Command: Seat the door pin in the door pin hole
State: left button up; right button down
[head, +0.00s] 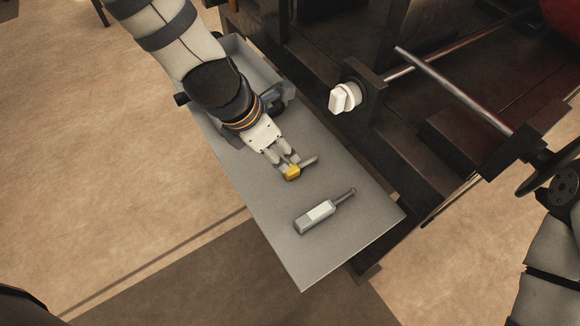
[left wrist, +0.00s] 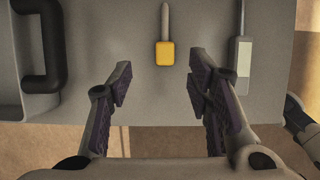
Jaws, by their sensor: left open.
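The door pin appears to be the piece with a yellow head (head: 291,173) and a thin grey shank, lying on the grey bench top (head: 345,245). In the left wrist view the pin (left wrist: 165,53) lies ahead of the fingertips, its yellow head nearer and its shank pointing away. My left gripper (head: 283,161) is open and empty at the yellow head. In the left wrist view its fingers (left wrist: 160,75) stand apart on either side of the pin's line. I cannot make out the door pin hole. My right gripper is not in view.
A grey tool with a pale label (head: 318,212) lies on the bench nearer its front end. A grey tray (head: 245,52) with a dark handle is at the back. The dark press frame, with a white knob (head: 345,98) and a steel rod (head: 455,90), stands to the right.

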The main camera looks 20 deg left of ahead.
aim_at(294, 167)
pick_arm(q)
jog(key=x, duration=0.3)
jog(key=shift+s+f, duration=0.1)
jog(key=x, duration=0.1)
jog(key=b+x, duration=0.1)
jog(key=x, duration=0.2)
jog(key=shift+s+d+f, duration=0.2)
jog(key=shift+d, duration=0.05)
jog(key=shift+w+d+f+b, duration=0.1)
jog(key=shift+w+f+b, duration=0.15)
jog(key=shift+f+b, duration=0.1)
grip_shut()
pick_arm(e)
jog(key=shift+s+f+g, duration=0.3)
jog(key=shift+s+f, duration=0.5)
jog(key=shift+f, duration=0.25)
